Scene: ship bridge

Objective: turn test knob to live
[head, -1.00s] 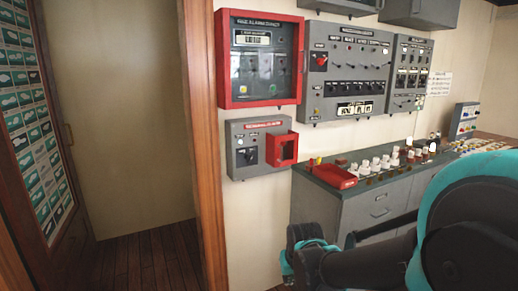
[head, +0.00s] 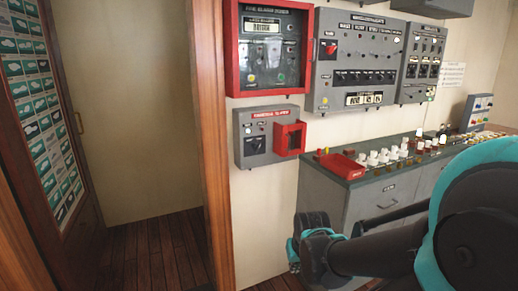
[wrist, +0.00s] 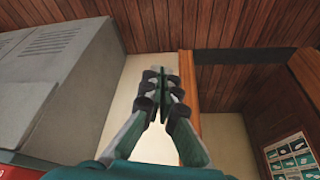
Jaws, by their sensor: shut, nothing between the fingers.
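A small grey box (head: 244,157) with a red label hangs on the wall in the head view. It bears a dark knob (head: 256,146) and an open red housing (head: 290,139). Above it, the red-framed fire alarm panel (head: 233,62) has small knobs and a green button. I cannot read which knob is the test knob or where it points. My gripper (head: 293,256) is low in front of the counter, well below and right of the small box, touching nothing. In the wrist view its fingers (wrist: 162,78) are together and empty; no knob shows there.
Grey switch panels (head: 330,80) hang right of the fire alarm panel. A grey cabinet (head: 370,200) below carries a red tray (head: 342,167) and several white-topped controls. A wooden post (head: 209,110) stands left of the small box. Beyond it is an open floor area (head: 160,250).

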